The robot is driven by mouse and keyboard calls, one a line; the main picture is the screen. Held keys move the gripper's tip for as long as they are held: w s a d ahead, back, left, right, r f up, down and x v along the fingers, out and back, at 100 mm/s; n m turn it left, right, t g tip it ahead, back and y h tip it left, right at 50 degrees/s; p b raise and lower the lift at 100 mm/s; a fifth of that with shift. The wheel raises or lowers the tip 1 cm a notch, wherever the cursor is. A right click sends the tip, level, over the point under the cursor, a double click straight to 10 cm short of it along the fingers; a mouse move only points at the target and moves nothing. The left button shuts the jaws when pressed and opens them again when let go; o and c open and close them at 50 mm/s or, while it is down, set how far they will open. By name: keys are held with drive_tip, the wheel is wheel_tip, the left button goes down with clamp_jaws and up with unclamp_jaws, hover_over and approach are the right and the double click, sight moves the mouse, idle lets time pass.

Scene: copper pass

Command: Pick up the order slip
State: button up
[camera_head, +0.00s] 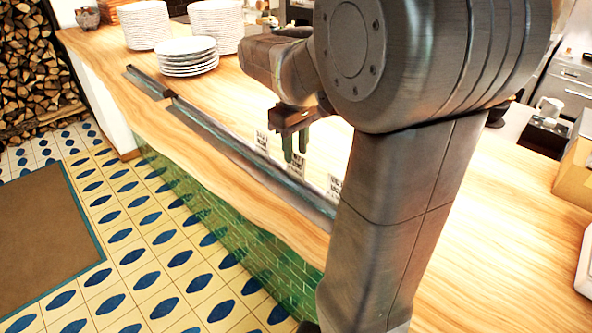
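Several small white order slips with dark print stand along the metal rail on the wooden counter. One slip (262,141) is at the left, one (297,169) in the middle and one (334,186) at the right, partly covered by my arm. My gripper (295,156) points down with its two green fingers apart. Its fingertips are at the upper part of the middle slip in the picture. I cannot tell whether the slip is between the fingers or behind them, or whether they touch it.
The long metal rail (225,137) runs along the counter's front edge. Stacks of white plates (187,57) stand at the back left of the wooden counter (480,215). A cardboard box (575,172) and a white object (585,262) are at the right. The counter's middle right is clear.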

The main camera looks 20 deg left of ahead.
sight(296, 164)
wheel_tip(296, 164, down, 5)
drive_tip(key=shift+r, duration=0.1)
drive_tip(key=shift+s, duration=0.1)
clamp_jaws()
